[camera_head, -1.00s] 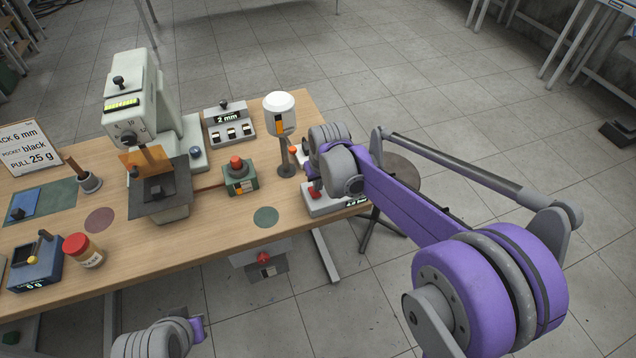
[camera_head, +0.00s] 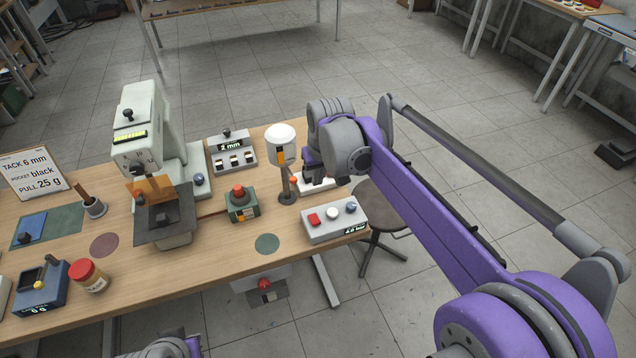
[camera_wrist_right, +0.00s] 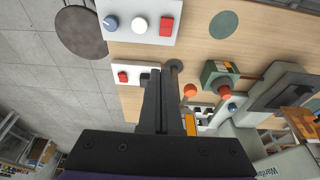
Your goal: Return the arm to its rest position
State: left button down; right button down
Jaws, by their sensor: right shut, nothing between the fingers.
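My right arm reaches in from the right in the head view, over the table's right end. Its gripper (camera_head: 316,178) points down above a small white box (camera_head: 313,188) behind the grey box with the knobs, partly hidden by the wrist. In the right wrist view the black fingers (camera_wrist_right: 158,80) lie together, shut and empty, just clear of the white-topped lamp's (camera_head: 281,139) post. Only the top of my left arm (camera_head: 165,347) shows at the bottom edge of the head view; its gripper is out of sight.
A grey box with red, white and blue knobs (camera_head: 335,219) is at the table's right edge. A green box with a red button (camera_head: 242,206), a 2 mm switch box (camera_head: 233,152) and a tall pale machine (camera_head: 137,123) stand nearby. A stool (camera_head: 375,205) is beyond the table.

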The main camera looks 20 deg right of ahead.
dwell(0.4)
jog(key=s+d+f+t, duration=0.1)
jog(key=s+f, duration=0.2)
jog(key=s, duration=1)
jog(key=s+d+f+m+t+p, duration=0.1)
jog(key=s+f, duration=0.3)
jog(key=s, duration=0.9)
jog(key=shift+s+d+f, duration=0.3)
jog(key=shift+d, duration=0.1)
